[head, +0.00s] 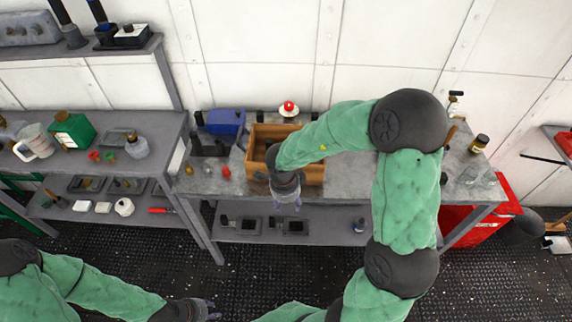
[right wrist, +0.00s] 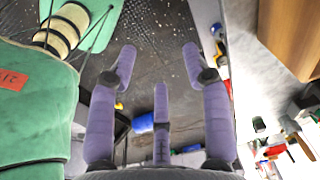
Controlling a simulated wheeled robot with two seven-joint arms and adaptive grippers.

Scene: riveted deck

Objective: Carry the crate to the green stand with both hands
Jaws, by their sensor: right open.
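The crate (head: 256,133), a brown wooden open box, stands on the grey workbench by the wall, partly hidden behind my right forearm. My right gripper (head: 288,203) hangs just in front of the crate's near side, by the bench's front edge. In the right wrist view its fingers (right wrist: 160,62) are spread and empty; a brown wooden surface, probably the crate (right wrist: 290,38), shows apart from them at upper right. My left gripper (head: 205,309) is low over the floor, far from the crate; its fingers are too small to read. A green frame (head: 22,214) shows at the left edge; I cannot tell if it is the stand.
A blue box (head: 225,122) and a red-topped item (head: 288,108) stand behind the crate. Small yellow and red items (head: 225,171) lie at its left. A cluttered shelf unit (head: 165,130) stands left, a red cabinet (head: 485,222) right. The dark floor (head: 250,270) in front is open.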

